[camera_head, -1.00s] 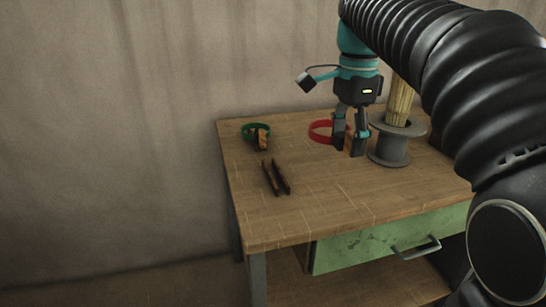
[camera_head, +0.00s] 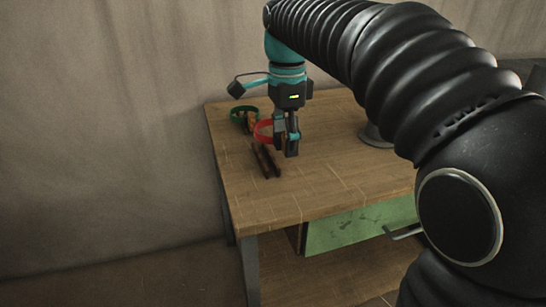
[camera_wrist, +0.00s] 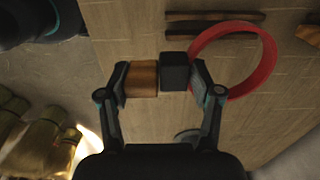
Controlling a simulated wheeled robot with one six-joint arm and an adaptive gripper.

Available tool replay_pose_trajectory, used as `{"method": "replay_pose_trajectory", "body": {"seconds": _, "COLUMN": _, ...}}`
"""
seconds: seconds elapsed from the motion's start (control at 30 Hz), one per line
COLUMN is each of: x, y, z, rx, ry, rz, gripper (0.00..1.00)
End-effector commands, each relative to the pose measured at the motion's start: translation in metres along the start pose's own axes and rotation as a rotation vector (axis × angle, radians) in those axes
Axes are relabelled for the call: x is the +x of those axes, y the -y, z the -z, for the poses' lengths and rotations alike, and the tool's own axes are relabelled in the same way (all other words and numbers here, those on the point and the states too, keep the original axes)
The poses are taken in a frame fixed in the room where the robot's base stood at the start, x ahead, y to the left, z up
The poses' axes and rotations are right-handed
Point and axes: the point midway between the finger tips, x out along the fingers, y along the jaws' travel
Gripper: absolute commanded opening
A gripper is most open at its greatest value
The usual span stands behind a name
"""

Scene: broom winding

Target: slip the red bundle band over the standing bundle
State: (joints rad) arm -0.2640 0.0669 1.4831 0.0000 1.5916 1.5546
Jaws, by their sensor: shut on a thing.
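The red band (camera_head: 264,132) is a ring with a block-shaped tab of wood and black. My gripper (camera_head: 287,148) is shut on this tab, its fingers on either side of it in the wrist view (camera_wrist: 160,77). The ring (camera_wrist: 272,55) sticks out to the right there and looks open and round. It seems to hang above the table, near two dark sticks; its height is hard to tell. A grey spool base (camera_head: 372,136) shows at the right in the head view. My arm hides the standing bundle above it.
The wooden table (camera_head: 300,195) has clear room at the front and middle, above a green drawer (camera_head: 355,226).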

Motion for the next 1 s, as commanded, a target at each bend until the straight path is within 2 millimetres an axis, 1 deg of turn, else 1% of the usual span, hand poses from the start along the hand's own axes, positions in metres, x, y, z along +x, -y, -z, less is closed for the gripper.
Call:
{"method": "replay_pose_trajectory", "body": {"seconds": 0.03, "x": 0.005, "y": 0.003, "z": -0.007, "rx": -0.004, "ry": 0.0, "rz": -0.002, "gripper": 0.29}}
{"method": "replay_pose_trajectory", "body": {"seconds": 0.1, "x": 0.009, "y": 0.006, "z": -0.014, "rx": -0.002, "ry": 0.0, "rz": -0.001, "gripper": 0.29}}
{"method": "replay_pose_trajectory", "body": {"seconds": 0.2, "x": 0.013, "y": 0.009, "z": -0.019, "rx": -0.001, "ry": 0.0, "rz": 0.0, "gripper": 0.29}}
{"method": "replay_pose_trajectory", "body": {"seconds": 0.27, "x": 0.016, "y": 0.009, "z": -0.02, "rx": 0.0, "ry": 0.0, "rz": -0.001, "gripper": 0.29}}
{"method": "replay_pose_trajectory", "body": {"seconds": 0.4, "x": 0.034, "y": 0.008, "z": -0.02, "rx": 0.001, "ry": 0.0, "rz": -0.003, "gripper": 0.29}}
{"method": "replay_pose_trajectory", "body": {"seconds": 0.57, "x": 0.047, "y": 0.008, "z": -0.02, "rx": 0.0, "ry": 0.0, "rz": -0.001, "gripper": 0.29}}
{"method": "replay_pose_trajectory", "body": {"seconds": 0.97, "x": 0.052, "y": 0.009, "z": -0.019, "rx": 0.0, "ry": 0.0, "rz": 0.0, "gripper": 0.29}}
{"method": "replay_pose_trajectory", "body": {"seconds": 1.0, "x": 0.053, "y": 0.009, "z": -0.019, "rx": 0.0, "ry": 0.0, "rz": 0.0, "gripper": 0.67}}
